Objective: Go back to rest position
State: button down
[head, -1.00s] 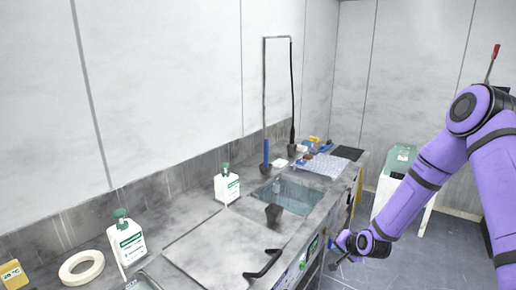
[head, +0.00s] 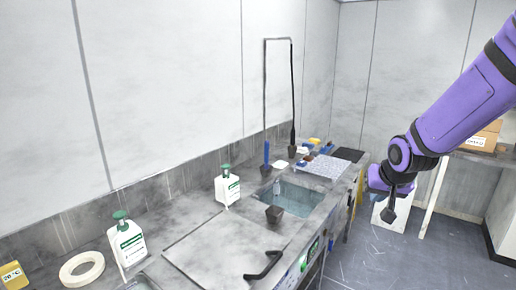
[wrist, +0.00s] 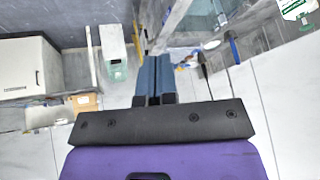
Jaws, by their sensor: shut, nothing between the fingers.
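My gripper (head: 390,214) hangs at the end of my purple arm on the right of the head view, out past the counter's right end and above the floor. In the wrist view its two blue-grey fingers (wrist: 155,80) lie together with nothing between them. It is shut and touches nothing.
The grey counter (head: 180,215) holds a sink (head: 292,197), two white bottles (head: 127,242) (head: 227,187) with green tops, a tape roll (head: 81,269) and a black handle (head: 264,267). A table with a cardboard box (head: 484,138) stands behind my arm. The floor (head: 400,255) is open.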

jog(key=s+r, duration=0.4)
jog(key=s, duration=0.5)
jog(key=s+r+n, duration=0.1)
jog(key=s+r, duration=0.4)
jog(key=s, duration=0.4)
jog(key=s+r+n+g, duration=0.1)
jog(key=s+r, duration=0.4)
jog(key=s, duration=0.4)
jog(key=shift+s, duration=0.15)
